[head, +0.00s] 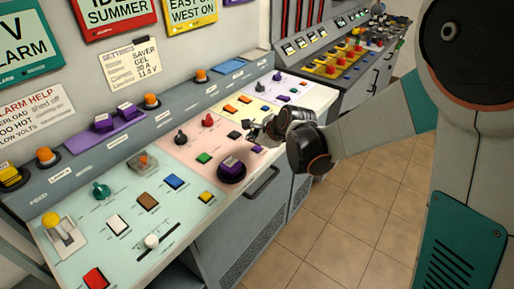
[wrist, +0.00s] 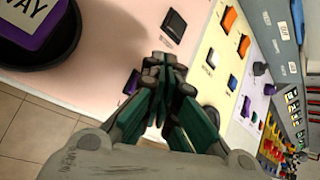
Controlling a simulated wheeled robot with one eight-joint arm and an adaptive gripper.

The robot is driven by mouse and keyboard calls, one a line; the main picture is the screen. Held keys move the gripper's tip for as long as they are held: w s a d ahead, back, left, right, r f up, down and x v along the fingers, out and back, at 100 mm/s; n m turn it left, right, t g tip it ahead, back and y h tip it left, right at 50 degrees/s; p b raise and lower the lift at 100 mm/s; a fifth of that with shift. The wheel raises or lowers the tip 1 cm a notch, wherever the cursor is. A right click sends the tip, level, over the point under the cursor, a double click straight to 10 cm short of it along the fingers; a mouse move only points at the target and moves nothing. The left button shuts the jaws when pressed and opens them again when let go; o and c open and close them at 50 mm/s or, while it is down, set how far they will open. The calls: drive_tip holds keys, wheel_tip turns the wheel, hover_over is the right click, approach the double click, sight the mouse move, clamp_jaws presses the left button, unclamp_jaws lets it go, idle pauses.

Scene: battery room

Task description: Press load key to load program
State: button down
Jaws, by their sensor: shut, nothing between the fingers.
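My gripper (head: 252,128) is shut and empty above the front part of the pink console panel (head: 178,155). In the wrist view my gripper (wrist: 161,70) has its fingertips together, with a dark square key (wrist: 174,23) just beyond them. A small purple key (wrist: 131,82) shows beside the fingers, partly hidden. In the head view the dark key (head: 234,135) lies just left of my gripper and the purple key (head: 256,149) just below it. I cannot read the labels, so I cannot tell which key is the load key. Contact with any key cannot be made out.
A big round black button with a purple cap (head: 231,171) stands on the pink panel. Red (head: 208,120) and black (head: 181,138) knobs rise farther back. A cream panel with orange and blue keys (head: 245,99) adjoins. Tiled floor (head: 345,210) is clear in front.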

sight(255, 149)
drive_tip(key=shift+f, duration=0.1)
drive_tip(key=shift+f+b, duration=0.35)
drive_tip(key=shift+f+b, duration=0.4)
drive_tip(key=shift+f, duration=0.05)
idle(0.8)
drive_tip(key=shift+r, duration=0.15)
drive_tip(key=shift+r+p, duration=0.65)
drive_tip(key=shift+r, duration=0.1)
drive_tip(key=shift+r+p, duration=1.8)
drive_tip(key=shift+r, duration=0.75)
